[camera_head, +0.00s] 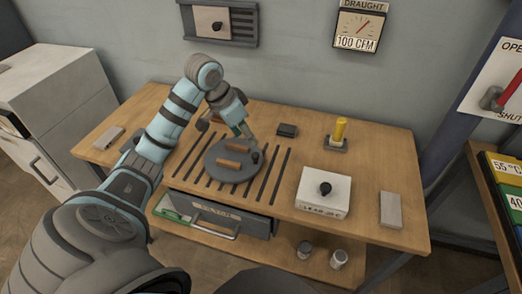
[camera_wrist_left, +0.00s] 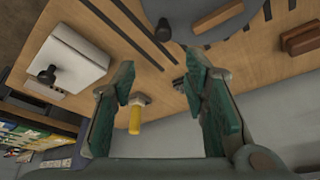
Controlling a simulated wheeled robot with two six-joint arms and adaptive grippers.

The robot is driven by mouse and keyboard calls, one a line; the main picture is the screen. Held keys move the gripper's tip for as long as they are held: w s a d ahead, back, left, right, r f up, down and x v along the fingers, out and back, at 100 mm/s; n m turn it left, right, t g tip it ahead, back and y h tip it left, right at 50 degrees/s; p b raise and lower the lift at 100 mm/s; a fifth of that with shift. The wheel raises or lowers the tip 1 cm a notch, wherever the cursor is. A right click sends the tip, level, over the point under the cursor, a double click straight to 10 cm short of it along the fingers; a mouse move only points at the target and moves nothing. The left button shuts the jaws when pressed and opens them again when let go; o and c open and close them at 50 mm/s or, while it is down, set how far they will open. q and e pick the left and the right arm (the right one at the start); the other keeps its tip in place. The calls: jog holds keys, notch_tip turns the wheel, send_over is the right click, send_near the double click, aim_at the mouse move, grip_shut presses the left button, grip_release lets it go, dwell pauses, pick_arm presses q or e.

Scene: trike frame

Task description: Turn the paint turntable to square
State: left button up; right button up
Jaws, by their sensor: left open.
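Part of the disc (camera_wrist_left: 245,28) shows at the top of the left wrist view, with one bar (camera_wrist_left: 217,17) and the dark knob (camera_wrist_left: 163,30). My left gripper (camera_head: 243,130) is over the disc's back edge, pointing down; I cannot tell whether it touches. In the left wrist view its fingers (camera_wrist_left: 157,76) are apart with nothing between them. My right gripper is not in view.
A white box with a black knob (camera_head: 323,194) and a yellow-topped item (camera_head: 340,130) stand right of the turntable. A small dark box (camera_head: 287,130) sits behind it. Dark slots run through the bench around the disc. A drawer (camera_head: 215,216) is below the front edge.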

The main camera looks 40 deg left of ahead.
aim_at(256, 153)
pick_arm(q)
jog(key=b+x, duration=0.1)
jog(key=x, duration=0.7)
jog(key=b+x, duration=0.1)
jog(key=x, duration=0.2)
jog(key=shift+s+a+f+b, duration=0.1)
jog(key=shift+a+f+b, duration=0.25)
jog(key=shift+f, duration=0.2)
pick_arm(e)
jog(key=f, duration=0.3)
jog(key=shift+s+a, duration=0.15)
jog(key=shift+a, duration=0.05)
pick_arm(q)
jog(key=shift+s, duration=0.1)
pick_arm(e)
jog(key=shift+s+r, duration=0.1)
pick_arm(q)
grip_shut()
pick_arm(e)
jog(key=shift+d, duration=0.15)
